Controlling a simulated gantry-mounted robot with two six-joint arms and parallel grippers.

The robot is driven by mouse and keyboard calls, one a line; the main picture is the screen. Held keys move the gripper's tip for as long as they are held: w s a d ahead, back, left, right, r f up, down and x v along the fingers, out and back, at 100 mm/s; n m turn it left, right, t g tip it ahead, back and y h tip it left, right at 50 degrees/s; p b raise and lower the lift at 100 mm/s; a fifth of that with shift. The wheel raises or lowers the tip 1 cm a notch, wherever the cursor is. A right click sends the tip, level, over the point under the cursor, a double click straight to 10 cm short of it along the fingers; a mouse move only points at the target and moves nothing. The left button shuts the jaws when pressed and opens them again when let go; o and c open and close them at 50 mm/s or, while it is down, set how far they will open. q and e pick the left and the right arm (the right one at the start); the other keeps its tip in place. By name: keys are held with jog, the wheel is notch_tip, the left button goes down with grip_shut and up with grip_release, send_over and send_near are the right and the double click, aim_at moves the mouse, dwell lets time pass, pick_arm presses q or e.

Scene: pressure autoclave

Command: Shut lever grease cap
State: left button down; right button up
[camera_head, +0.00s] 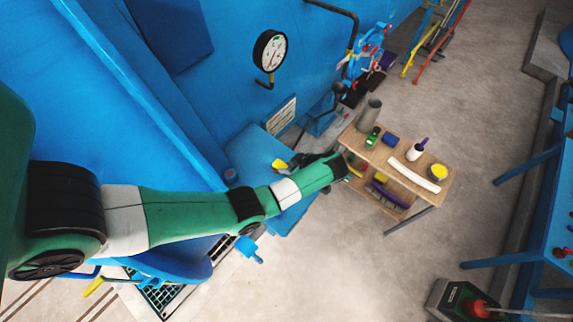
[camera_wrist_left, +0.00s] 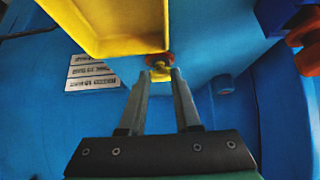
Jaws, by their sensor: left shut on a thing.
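A yellow part (camera_head: 279,165) sits on the blue machine body in the head view, beside the dark jaws of my left gripper (camera_head: 297,162). In the left wrist view, a large hollow yellow piece (camera_wrist_left: 110,30) fills the upper middle. Below it are a small red part (camera_wrist_left: 158,59) and a small yellow tab (camera_wrist_left: 160,74). My left gripper (camera_wrist_left: 160,76) has its fingertips on either side of this tab and is shut on it. Which yellow piece is the cap and which the lever is hard to tell. My right gripper is not in view.
A pressure gauge (camera_head: 270,51) on a bent pipe sticks out from the blue wall. A wooden table (camera_head: 433,202) with a grey cylinder (camera_head: 370,111), a white bottle (camera_head: 414,151) and a yellow-topped tub (camera_head: 437,173) stands right of my gripper.

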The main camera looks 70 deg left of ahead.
pick_arm(q)
jog(key=shift+w+d+f+g+y+b, duration=0.2)
jog(key=shift+f+g+y+b, duration=0.4)
jog(key=shift+y+b, duration=0.4)
jog(key=shift+d+f+b, duration=0.1)
jog(key=shift+f+b, duration=0.05)
jog(key=shift+b, duration=0.4)
jog(key=c, duration=0.6)
grip_release()
jog(key=v, duration=0.6)
jog(key=shift+w+d, duration=0.15)
jog(key=shift+d, duration=0.1)
jog(key=p+v, duration=0.1)
jog(key=v, duration=0.4)
jog(key=shift+d, duration=0.1)
